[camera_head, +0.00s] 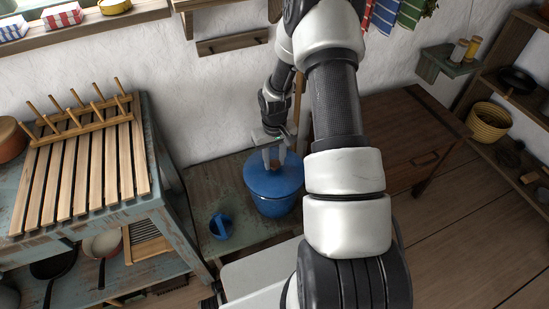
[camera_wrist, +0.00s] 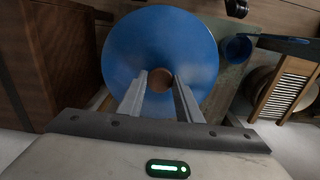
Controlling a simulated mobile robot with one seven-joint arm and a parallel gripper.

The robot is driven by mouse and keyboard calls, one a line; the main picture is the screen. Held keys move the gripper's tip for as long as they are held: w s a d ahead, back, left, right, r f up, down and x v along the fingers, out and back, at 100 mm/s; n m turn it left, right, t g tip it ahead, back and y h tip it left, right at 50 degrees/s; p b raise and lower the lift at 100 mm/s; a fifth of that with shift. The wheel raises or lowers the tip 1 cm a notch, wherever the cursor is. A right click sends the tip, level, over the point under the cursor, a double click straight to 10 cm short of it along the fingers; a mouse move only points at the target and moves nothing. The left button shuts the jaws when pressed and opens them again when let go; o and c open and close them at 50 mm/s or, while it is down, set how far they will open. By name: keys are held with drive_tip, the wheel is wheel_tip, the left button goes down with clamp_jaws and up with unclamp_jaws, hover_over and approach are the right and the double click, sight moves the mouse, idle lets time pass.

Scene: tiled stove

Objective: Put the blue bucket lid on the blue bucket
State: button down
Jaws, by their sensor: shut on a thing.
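The blue bucket lid (camera_head: 268,177) is a round blue disc with a brown knob (camera_wrist: 160,80) at its middle. My gripper (camera_head: 270,158) is above the lid, its two fingers shut on the knob from either side. In the wrist view the lid (camera_wrist: 128,45) fills the upper middle, with the gripper fingers (camera_wrist: 160,84) reaching to its knob. The blue bucket (camera_head: 277,206) stands upright on a low worn table, directly under the lid. The lid covers its opening from above; whether the lid rests fully on the rim I cannot tell.
A small blue cup (camera_head: 221,226) stands on the low table (camera_head: 240,236) to the left of the bucket. A slatted bench with a wooden peg rack (camera_head: 78,118) is at the left. A brown wooden chest (camera_head: 405,125) is at the right. The white wall is close behind.

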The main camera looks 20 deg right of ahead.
drive_tip(key=shift+f, duration=0.55)
drive_tip(key=c, duration=1.2)
unclamp_jaws()
wheel_tip(320, 180, up, 18)
drive_tip(key=p, duration=0.3)
drive_tip(key=shift+f+p, duration=0.25)
drive_tip(key=shift+p, duration=0.1)
